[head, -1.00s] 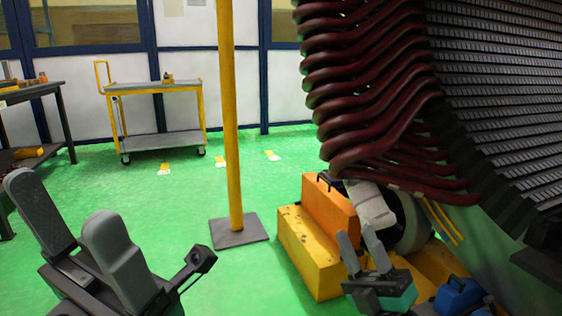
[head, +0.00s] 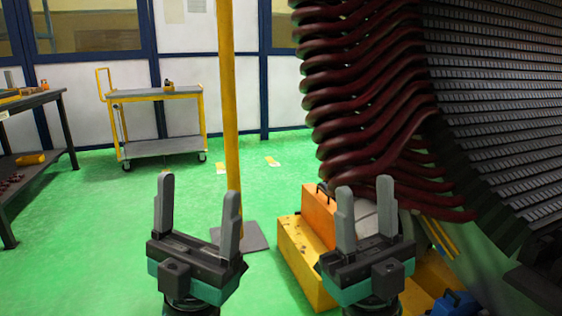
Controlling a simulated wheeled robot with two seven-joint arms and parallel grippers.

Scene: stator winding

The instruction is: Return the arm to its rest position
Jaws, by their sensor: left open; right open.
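My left gripper (head: 197,222) is in the lower middle of the head view, upright, with its two grey fingers spread and nothing between them. My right gripper (head: 366,215) is to its right, also upright, open and empty. It appears in front of the yellow block and the grey round part by the stator, partly hiding them. The stator (head: 500,110) fills the upper right, with dark red winding bars (head: 365,100) along its left side. No contact between either gripper and the stator shows.
A yellow post (head: 229,110) on a dark base plate (head: 255,238) stands behind my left gripper. A yellow block with an orange piece (head: 318,212) sits below the windings. A cart (head: 155,94) and a dark workbench (head: 40,100) stand at the back left. Green floor is clear at left.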

